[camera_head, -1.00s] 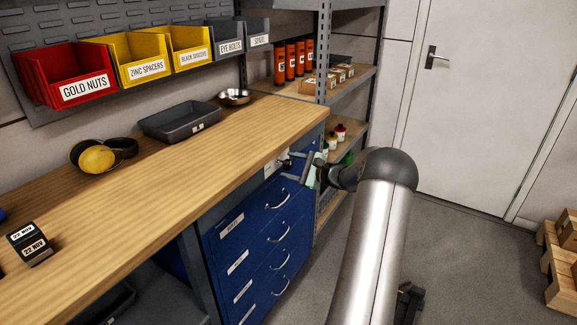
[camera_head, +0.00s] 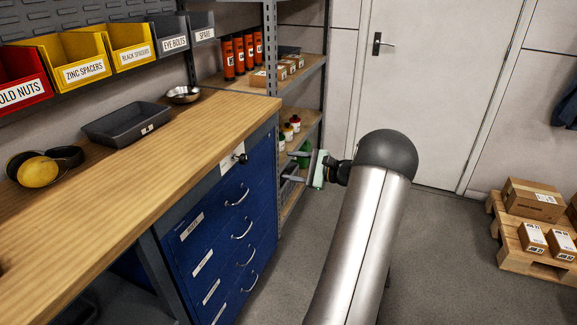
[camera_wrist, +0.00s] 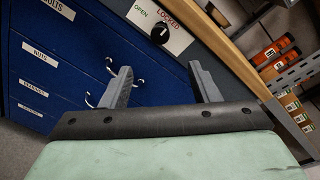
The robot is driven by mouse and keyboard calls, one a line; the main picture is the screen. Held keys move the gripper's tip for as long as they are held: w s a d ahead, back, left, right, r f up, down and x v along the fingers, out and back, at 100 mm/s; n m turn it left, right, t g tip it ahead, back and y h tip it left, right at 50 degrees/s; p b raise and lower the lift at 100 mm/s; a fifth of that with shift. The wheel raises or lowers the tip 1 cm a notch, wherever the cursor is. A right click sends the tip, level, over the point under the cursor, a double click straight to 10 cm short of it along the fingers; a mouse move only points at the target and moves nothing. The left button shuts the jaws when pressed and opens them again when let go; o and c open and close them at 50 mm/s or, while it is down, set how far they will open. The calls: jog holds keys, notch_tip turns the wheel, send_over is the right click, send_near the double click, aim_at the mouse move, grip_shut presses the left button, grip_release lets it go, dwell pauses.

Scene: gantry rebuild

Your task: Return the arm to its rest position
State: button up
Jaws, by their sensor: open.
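My gripper (camera_head: 297,179) is at the end of my arm, in front of the right end of the workbench. In the wrist view my gripper (camera_wrist: 163,82) has its two grey fingers spread apart, with nothing between them. The blue drawer cabinet (camera_head: 180,240) stands under the bench, and its drawers look shut. Its black knob (camera_wrist: 160,33) sits on a white plate marked OPEN and LOCKED, ahead of the fingers and not touched. The knob also shows in the head view (camera_head: 241,158). I cannot tell which label it points to.
The wooden bench top (camera_head: 150,185) carries a grey tray (camera_head: 126,124), a metal bowl (camera_head: 183,94) and yellow-and-black ear defenders (camera_head: 39,171). A metal shelf rack (camera_head: 271,60) stands behind. A pallet (camera_head: 520,255) with boxes is at right. Open floor lies around my arm.

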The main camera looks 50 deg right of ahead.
dwell(0.4)
jog(key=a+r+n+g+y+p, duration=0.1)
jog(key=a+r+n+g+p, duration=0.2)
jog(key=a, duration=0.8)
jog(key=a+r+n+g+y, duration=0.1)
jog(key=a+n+g, duration=0.3)
jog(key=a, duration=0.6)
jog(key=a+r+n+g+p, duration=0.2)
jog(key=a+n+g, duration=0.15)
jog(key=a, duration=0.75)
jog(key=s+a+r+n+g+h+p, duration=0.2)
jog(key=s+a+n, duration=0.4)
jog(key=s, duration=0.4)
jog(key=s+a+r+n+g+h+p, duration=0.2)
jog(key=s+a+n+h+p, duration=0.2)
jog(key=s+a+n, duration=0.3)
jog(key=s+a+h, duration=0.1)
jog(key=s, duration=0.3)
jog(key=shift+r+g+h, duration=0.15)
jog(key=shift+g+h, duration=0.2)
jog(key=shift+h, duration=0.05)
